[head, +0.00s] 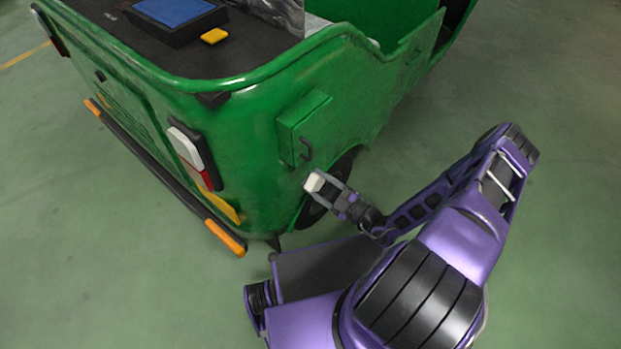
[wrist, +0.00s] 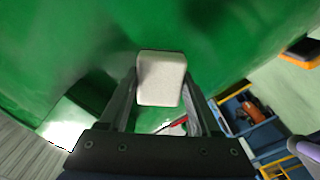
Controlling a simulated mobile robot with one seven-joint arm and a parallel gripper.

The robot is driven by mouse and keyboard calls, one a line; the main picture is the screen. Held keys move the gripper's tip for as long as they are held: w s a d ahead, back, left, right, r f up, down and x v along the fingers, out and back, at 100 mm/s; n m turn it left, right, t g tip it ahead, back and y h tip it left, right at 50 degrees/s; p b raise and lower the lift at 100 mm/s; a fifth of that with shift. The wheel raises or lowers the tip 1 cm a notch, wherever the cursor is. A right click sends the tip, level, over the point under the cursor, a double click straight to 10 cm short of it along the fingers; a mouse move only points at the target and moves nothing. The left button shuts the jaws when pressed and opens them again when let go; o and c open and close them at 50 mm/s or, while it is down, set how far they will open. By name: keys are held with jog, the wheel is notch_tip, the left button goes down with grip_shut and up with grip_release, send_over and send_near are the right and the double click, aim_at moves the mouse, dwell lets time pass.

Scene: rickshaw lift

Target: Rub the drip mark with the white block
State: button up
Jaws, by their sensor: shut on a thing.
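My gripper (head: 325,187) is shut on the white block (head: 314,181) and holds it out beside the green rickshaw body (head: 245,135), near the rear wheel. In the wrist view the white block (wrist: 161,78) sits between the two fingers, with the green panel (wrist: 235,30) behind it. I cannot tell whether the block touches the panel. I cannot make out the drip mark in either view; dark patches on the green in the wrist view look like shadow or reflection.
A green box with a handle (head: 304,128) juts from the body just above my gripper. The rear wheel (head: 312,212) is close by. A yellow block (head: 214,36) lies on the black deck. A blue tray (wrist: 238,108) holds tools. The floor at right is clear.

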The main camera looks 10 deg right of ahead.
jog(key=shift+s+d, duration=0.45)
jog(key=shift+s, duration=0.15)
jog(key=shift+s+d, duration=0.1)
jog(key=shift+v, duration=1.4)
